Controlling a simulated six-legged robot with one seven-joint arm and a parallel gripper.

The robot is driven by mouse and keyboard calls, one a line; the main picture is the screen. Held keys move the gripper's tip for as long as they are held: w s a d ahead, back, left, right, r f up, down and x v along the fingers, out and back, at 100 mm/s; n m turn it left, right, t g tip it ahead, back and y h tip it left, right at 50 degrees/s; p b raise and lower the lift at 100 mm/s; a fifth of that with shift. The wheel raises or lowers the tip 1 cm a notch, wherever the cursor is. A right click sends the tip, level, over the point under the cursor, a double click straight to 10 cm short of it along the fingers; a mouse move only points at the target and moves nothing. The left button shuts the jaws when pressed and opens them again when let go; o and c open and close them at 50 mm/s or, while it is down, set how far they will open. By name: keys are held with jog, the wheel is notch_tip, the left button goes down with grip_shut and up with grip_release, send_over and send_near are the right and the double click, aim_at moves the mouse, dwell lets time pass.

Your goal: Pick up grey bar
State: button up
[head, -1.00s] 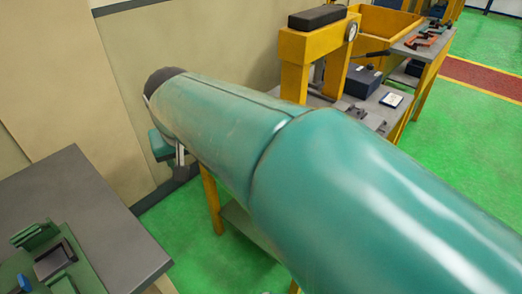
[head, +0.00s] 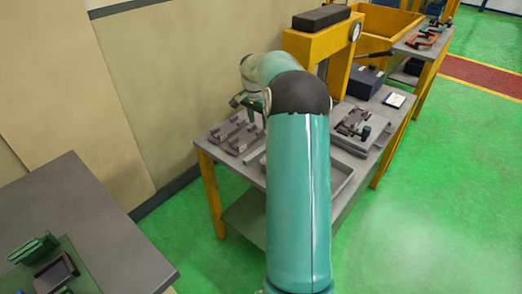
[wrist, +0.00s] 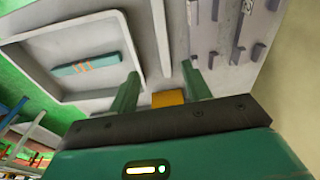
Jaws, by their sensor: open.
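Several grey bar-like pieces lie side by side at the left end of the work table; one grey piece (head: 244,141) shows in the head view, and one long grey piece (wrist: 204,35) shows at the top right of the wrist view. I cannot tell which is the grey bar. My gripper (wrist: 160,80) is open, with its two green fingers apart and no grey piece between them. It is above the table, to the left of the grey pieces in the wrist view. In the head view my gripper is small and partly hidden by my arm.
A shallow grey tray (wrist: 128,42) holds a teal bar with orange stripes (wrist: 88,65). A dark blue box (head: 364,82) and a fixture (head: 352,126) sit at right. Another bench (head: 75,215) is at lower left.

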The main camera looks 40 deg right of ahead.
send_over(262, 148)
jog(key=f, duration=0.9)
jog(key=shift+s+a, duration=0.3)
jog(key=shift+a, duration=0.1)
jog(key=shift+w+d+f, duration=0.1)
jog(key=shift+f, duration=0.8)
jog(key=shift+w+d+f, duration=0.15)
jog(key=shift+f, duration=0.75)
jog(key=shift+w+d+f, duration=0.1)
jog(key=shift+f, duration=0.8)
jog(key=shift+c, duration=0.5)
jog(key=shift+r, duration=0.1)
grip_shut()
